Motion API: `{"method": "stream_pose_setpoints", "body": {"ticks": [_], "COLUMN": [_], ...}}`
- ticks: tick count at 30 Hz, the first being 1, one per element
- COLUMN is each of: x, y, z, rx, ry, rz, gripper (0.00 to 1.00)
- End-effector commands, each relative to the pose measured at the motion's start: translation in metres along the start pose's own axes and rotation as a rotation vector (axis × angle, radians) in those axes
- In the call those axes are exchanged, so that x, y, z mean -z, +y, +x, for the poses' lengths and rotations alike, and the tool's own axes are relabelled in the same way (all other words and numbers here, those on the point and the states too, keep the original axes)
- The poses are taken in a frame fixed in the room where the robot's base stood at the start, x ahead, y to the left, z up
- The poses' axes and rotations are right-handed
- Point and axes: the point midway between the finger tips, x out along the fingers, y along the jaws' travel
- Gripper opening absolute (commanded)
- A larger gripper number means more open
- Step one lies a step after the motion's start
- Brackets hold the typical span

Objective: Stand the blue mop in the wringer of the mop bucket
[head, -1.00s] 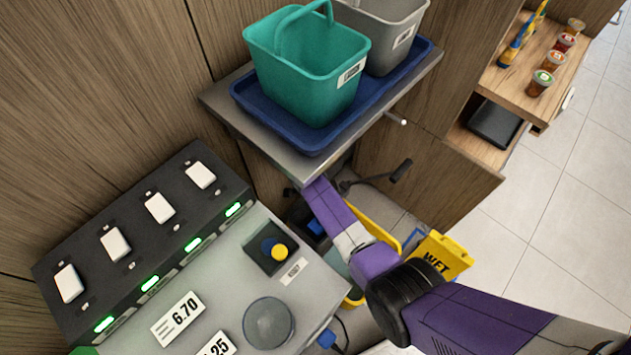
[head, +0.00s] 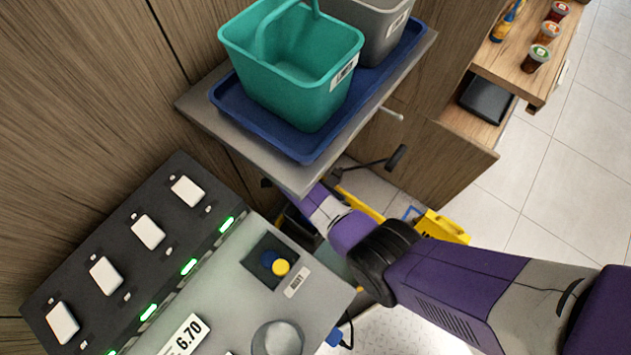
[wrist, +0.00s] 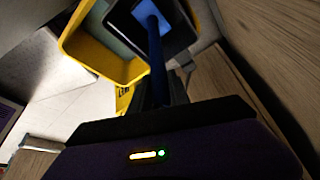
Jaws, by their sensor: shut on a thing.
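The blue mop's handle (wrist: 157,65) runs up the wrist view from my gripper (wrist: 159,96), whose dark fingers are shut on it. The blue mop head (wrist: 147,14) shows at the top of that view, over or inside the black wringer (wrist: 179,34); I cannot tell whether it rests on the bottom. The yellow mop bucket (wrist: 83,47) is to the left of the wringer.
A metal shelf (head: 318,178) overhangs my forearm and carries a blue tray (head: 290,148) with a green bucket (head: 290,75) and a grey bucket (head: 370,30). A dispenser counter (head: 225,290) stands at lower left. A yellow wet-floor sign (head: 445,228) is beyond my arm. Tiled floor at right is clear.

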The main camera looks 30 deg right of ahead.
Motion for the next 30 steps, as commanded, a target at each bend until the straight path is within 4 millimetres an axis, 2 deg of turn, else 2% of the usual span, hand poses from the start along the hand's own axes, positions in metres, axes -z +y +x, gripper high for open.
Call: {"method": "stream_pose_setpoints", "body": {"ticks": [25,26,29,30], "x": [-0.004,-0.004,-0.004,-0.004], "y": [-0.001,0.0,0.0,0.0], "z": [0.01,0.011,0.011,0.011], "rx": [0.001,0.0,0.0,0.0], "ry": [0.0,0.0,0.0,0.0], "rz": [0.001,0.001,0.001,0.001], "gripper": [0.0,0.24,0.44,0.44]}}
